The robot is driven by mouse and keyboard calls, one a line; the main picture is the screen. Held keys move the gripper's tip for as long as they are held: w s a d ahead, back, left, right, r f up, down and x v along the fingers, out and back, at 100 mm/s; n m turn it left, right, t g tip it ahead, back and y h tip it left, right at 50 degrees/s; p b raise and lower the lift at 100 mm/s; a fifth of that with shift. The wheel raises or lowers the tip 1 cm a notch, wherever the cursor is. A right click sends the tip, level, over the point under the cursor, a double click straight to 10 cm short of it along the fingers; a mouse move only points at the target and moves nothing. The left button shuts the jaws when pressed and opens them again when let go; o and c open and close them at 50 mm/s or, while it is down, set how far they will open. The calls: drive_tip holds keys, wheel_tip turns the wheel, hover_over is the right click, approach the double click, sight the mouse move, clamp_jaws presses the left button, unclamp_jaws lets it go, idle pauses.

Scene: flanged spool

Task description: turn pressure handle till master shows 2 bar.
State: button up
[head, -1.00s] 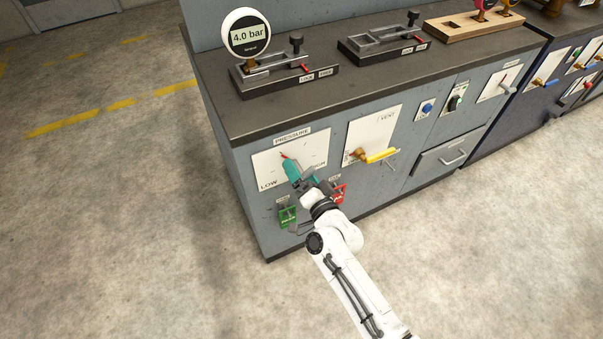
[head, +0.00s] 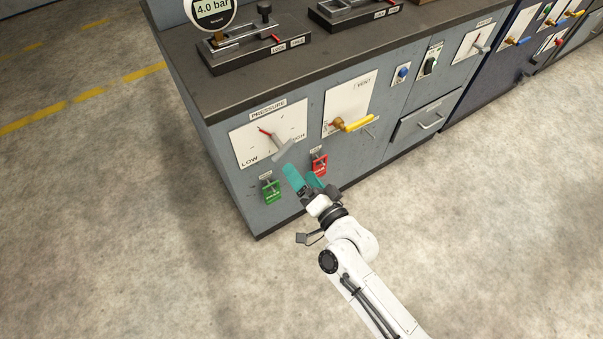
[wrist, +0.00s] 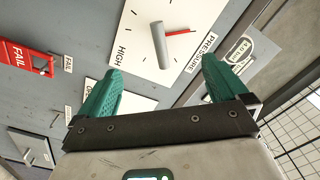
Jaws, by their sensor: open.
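The pressure handle (head: 282,151) is a grey bar on a white plate (head: 246,150) marked LOW and HIGH on the cabinet front. Its red pointer (head: 265,132) points up and left in the head view. In the wrist view the handle (wrist: 160,46) stands between the fingers but beyond them, with the red pointer (wrist: 180,31) beside it. The master gauge (head: 212,11) on the cabinet top reads 4.0 bar; its upper edge is cut off. My gripper (head: 304,174) has teal fingers, is open and empty, and is apart from the handle, in front and below right of it.
A green tag holder (head: 270,190) and a red FAIL tag holder (head: 319,164) sit below the plate. A yellow vent handle (head: 357,125) juts out to the right. A drawer (head: 420,123) is farther right. The floor in front is clear.

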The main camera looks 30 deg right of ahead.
sight(280, 144)
drive_tip(key=shift+c, duration=0.3)
drive_tip(key=shift+f, duration=0.1)
drive_tip(key=shift+c, duration=0.7)
drive_tip(key=b, duration=0.2)
drive_tip(key=f+n+b, duration=0.1)
drive_tip(key=b, duration=0.1)
drive_tip(key=shift+w+a+y, duration=0.25)
drive_tip(key=shift+w+y, duration=0.05)
drive_tip(key=c, duration=0.3)
drive_tip(key=n+b, duration=0.1)
drive_tip(key=b, duration=0.2)
drive_tip(key=n+b, duration=0.1)
drive_tip(key=b, duration=0.1)
drive_tip(key=shift+w+a+f+n+y, duration=0.15)
drive_tip(key=shift+w+f+n+y, duration=0.05)
drive_tip(key=shift+w+n+y, duration=0.1)
drive_tip(key=shift+c, duration=1.1)
drive_tip(key=shift+n+h, duration=0.6)
drive_tip(key=shift+n, duration=0.3)
drive_tip(key=w+b, duration=0.2)
drive_tip(key=w, duration=0.1)
drive_tip(key=w+r+b, duration=0.1)
drive_tip(key=w+b, duration=0.1)
drive_tip(key=w, duration=0.2)
drive_tip(key=w+b, duration=0.3)
drive_tip(key=shift+w+d+r, duration=0.15)
drive_tip(key=shift+d+r, duration=0.2)
drive_tip(key=shift+d, duration=0.05)
drive_tip(key=shift+c, duration=0.3)
clamp_jaws()
